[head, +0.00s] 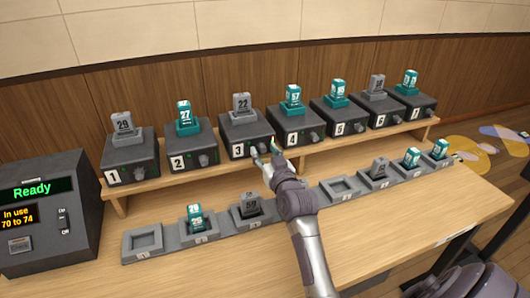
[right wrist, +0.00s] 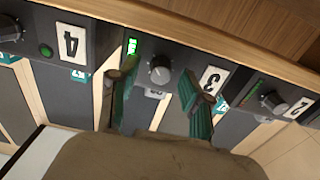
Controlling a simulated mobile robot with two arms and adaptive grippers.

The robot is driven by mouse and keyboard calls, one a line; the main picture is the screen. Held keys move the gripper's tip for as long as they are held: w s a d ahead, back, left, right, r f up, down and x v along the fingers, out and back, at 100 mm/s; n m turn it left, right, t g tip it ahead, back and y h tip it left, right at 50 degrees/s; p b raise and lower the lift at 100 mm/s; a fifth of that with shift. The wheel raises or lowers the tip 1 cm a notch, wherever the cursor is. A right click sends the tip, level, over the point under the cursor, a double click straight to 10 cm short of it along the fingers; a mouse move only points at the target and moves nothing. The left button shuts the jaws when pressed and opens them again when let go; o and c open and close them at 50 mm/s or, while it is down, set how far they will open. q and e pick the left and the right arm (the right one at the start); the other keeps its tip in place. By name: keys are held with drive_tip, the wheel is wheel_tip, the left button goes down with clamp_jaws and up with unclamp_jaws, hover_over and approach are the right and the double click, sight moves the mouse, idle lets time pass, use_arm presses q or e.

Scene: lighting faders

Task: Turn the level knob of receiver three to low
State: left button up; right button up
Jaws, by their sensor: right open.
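Receiver three (head: 238,133) is a dark box labelled 3 on the raised wooden shelf, with a grey pack numbered 22 on top. My right gripper (head: 266,150) is at the front of receiver three. In the right wrist view its green-padded fingers (right wrist: 157,78) are open, one on each side of the knob. I cannot tell whether they touch it or where its pointer stands. My left gripper is not in view.
Receiver two (head: 192,145) and receiver four (head: 291,122) stand close on either side, with their own knobs. A row of charging trays (head: 143,243), some holding packs, lies in front on the table. A control box (head: 45,210) reading "Ready" stands at left.

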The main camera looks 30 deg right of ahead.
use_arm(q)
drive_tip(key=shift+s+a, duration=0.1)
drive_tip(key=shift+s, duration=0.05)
use_arm(e)
drive_tip(key=shift+c, duration=1)
clamp_jaws()
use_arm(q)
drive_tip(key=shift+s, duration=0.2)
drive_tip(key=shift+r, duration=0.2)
use_arm(e)
drive_tip(key=shift+n, duration=0.3)
